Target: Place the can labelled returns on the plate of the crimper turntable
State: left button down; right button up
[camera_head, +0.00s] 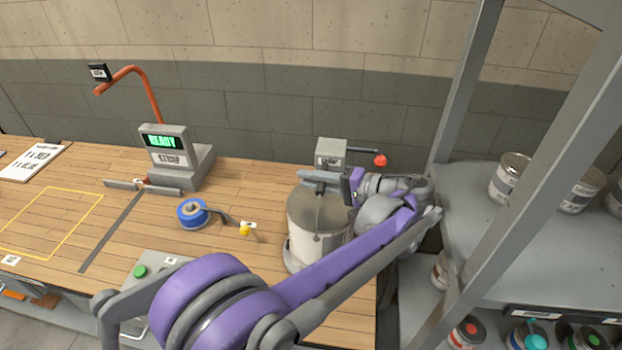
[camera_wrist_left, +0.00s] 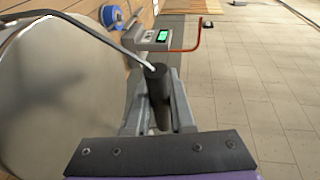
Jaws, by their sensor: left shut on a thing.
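A large pale can (camera_head: 305,243) with a grey lid is upright at the crimper (camera_head: 331,150), over its turntable plate (camera_head: 288,258). Only a sliver of the plate's left edge shows, and I cannot tell whether the can rests on it. My left gripper (camera_head: 326,182) is above the lid. In the left wrist view the gripper (camera_wrist_left: 158,100) is shut on the black grip of the can's wire handle (camera_wrist_left: 157,84), with the lid (camera_wrist_left: 60,90) at left. No returns label is readable. My right gripper is not in view.
The crimper's red-knobbed lever (camera_head: 379,160) sticks out behind my forearm. A metal rack (camera_head: 500,225) with several cans is close on the right. The yellow-outlined bench area (camera_head: 50,220) is clear.

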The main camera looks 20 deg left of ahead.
pick_arm(q)
jog(key=shift+f, duration=0.15)
jog(key=c, duration=0.8)
grip_release()
jog(key=shift+o, duration=0.2)
jog(key=shift+d+r, duration=0.25)
jog(key=shift+r, duration=0.05)
jog(key=d, duration=0.4)
jog(key=d+r, duration=0.1)
jog(key=d, duration=0.2)
jog(key=shift+s+r+p, duration=0.1)
jog(key=shift+s+p, duration=0.05)
jog(key=shift+p, duration=0.2)
